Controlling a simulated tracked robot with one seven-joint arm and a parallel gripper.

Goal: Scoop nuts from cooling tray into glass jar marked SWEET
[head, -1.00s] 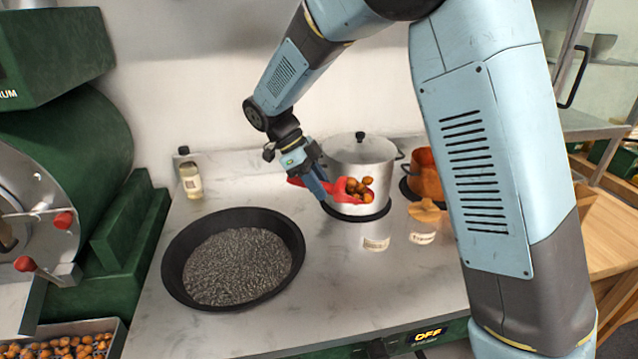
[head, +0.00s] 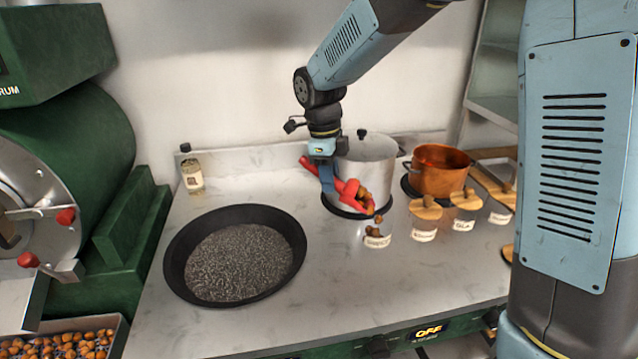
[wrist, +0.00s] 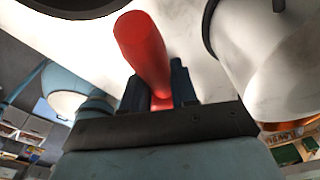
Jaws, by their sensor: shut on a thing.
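My gripper (head: 327,178) is shut on the handle of a red scoop (head: 351,190), in front of the steel pot. The handle also shows between the jaws in the wrist view (wrist: 143,50). The scoop is tilted down to the right, with chestnuts (head: 366,200) at its mouth. Just below is the clear glass jar labelled SWEET (head: 377,242); its glass outline is hard to see. A few chestnuts (head: 374,232) show at the jar; I cannot tell whether they rest or fall. The cooling tray (head: 122,335), holding many chestnuts, is at the lower left, partly cut off.
A lidded steel pot (head: 368,160) stands close behind the scoop, and a copper pot (head: 440,168) right of it. Wooden-lidded jars (head: 425,225) stand right of the SWEET jar. A wide black pan (head: 180,275) fills the left counter. A bottle (head: 192,175) stands behind it.

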